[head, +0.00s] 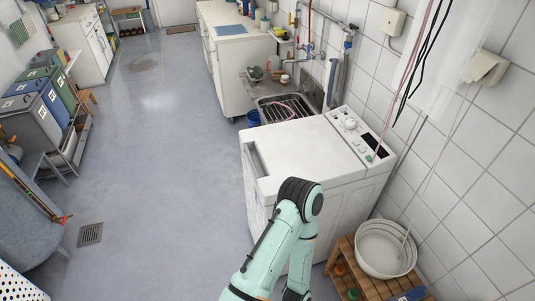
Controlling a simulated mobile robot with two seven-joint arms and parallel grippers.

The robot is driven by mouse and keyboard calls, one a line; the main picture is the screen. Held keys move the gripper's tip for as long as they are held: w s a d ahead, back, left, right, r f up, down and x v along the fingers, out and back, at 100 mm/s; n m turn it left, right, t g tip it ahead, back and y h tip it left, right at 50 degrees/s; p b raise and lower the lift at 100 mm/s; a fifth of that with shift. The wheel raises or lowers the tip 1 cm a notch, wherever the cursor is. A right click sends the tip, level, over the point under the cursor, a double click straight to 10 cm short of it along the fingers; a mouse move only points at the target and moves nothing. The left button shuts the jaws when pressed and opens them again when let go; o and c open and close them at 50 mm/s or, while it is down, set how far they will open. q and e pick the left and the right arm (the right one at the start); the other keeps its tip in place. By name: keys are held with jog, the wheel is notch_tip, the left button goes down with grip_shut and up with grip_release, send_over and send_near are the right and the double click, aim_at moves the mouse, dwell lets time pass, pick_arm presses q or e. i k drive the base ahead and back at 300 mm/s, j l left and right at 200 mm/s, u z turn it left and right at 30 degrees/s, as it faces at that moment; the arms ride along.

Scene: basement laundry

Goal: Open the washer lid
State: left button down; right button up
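The white washer (305,150) stands against the tiled wall right of the middle in the head view. Its flat lid (290,140) on top looks shut. The control panel (362,135) with knobs and a dark display is at the wall side. One of my pale green arms rises from the bottom edge and bends in front of the washer, covering its near corner. Neither gripper is in view.
A white basin (385,250) sits on a wooden stand (352,278) near right of the washer. A sink (287,108) and a counter (232,30) lie beyond it. The floor (170,150) to the left is clear. Bins (40,115) line the left side.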

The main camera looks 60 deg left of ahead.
aim_at(309, 148)
jog(key=u, duration=2.05)
